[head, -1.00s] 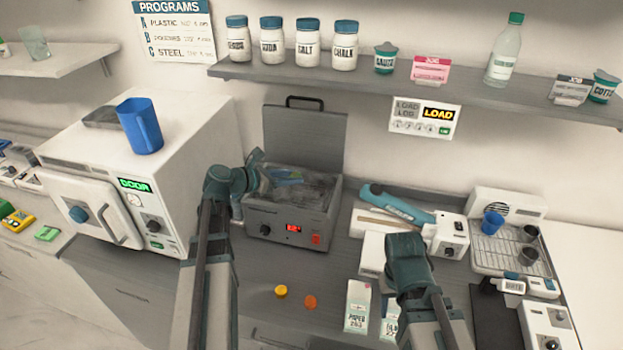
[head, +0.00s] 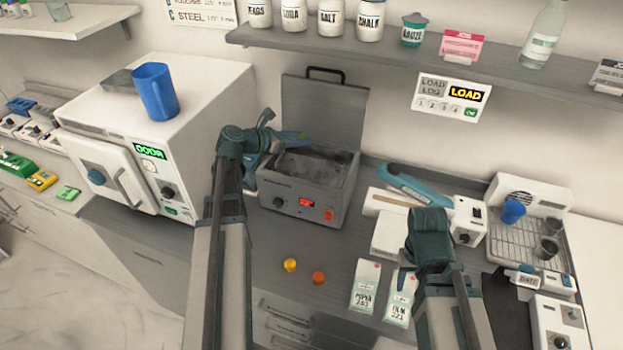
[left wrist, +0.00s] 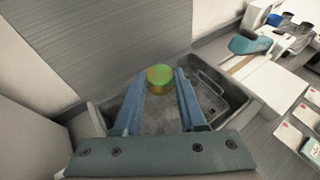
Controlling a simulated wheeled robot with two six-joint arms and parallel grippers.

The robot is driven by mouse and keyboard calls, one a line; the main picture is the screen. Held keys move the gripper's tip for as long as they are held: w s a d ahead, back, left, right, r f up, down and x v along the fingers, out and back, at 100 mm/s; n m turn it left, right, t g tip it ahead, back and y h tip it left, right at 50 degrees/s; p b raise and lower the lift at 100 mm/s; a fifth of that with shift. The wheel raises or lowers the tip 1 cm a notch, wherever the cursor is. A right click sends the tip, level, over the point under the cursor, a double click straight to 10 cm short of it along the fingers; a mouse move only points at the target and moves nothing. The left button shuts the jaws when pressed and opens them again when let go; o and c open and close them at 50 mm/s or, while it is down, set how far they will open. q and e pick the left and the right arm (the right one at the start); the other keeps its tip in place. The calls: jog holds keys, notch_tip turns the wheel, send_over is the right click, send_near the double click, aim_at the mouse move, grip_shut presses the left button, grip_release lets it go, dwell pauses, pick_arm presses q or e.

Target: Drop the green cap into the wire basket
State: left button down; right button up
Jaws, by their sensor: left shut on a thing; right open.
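The green cap (left wrist: 160,77), with a yellowish lower side, sits between the fingertips of my left gripper (left wrist: 160,85) in the left wrist view. The gripper is shut on it, above the grey tank of the bath (left wrist: 243,96). A dark frame inside the tank looks like the wire basket (left wrist: 208,88); my fingers hide part of it. In the head view my left gripper (head: 292,137) is over the back left of the bath (head: 297,203); the cap cannot be made out there. My right gripper (head: 430,250) is over the counter at right, open, its fingers mostly hidden.
The bath's lid (head: 325,110) stands raised behind the tank. A white steriliser (head: 190,110) with a blue jug (head: 155,92) on top stands left. Yellow (head: 290,265) and orange (head: 318,278) caps lie in front, near pouches (head: 365,287). A shelf (head: 420,65) overhangs behind.

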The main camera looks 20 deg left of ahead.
jog(key=shift+f+b, duration=1.05)
jog(key=shift+f, duration=0.5)
pick_arm(q)
notch_tip(320, 180, down, 3)
pick_arm(e)
jog(key=shift+r, duration=0.1)
pick_arm(q)
jog(key=shift+c, duration=2)
grip_release()
jog(key=p+v, duration=0.5)
jog(key=v, duration=0.9)
pick_arm(e)
notch_tip(320, 180, up, 5)
jog(key=shift+r, duration=0.1)
pick_arm(q)
jog(key=shift+w, duration=0.1)
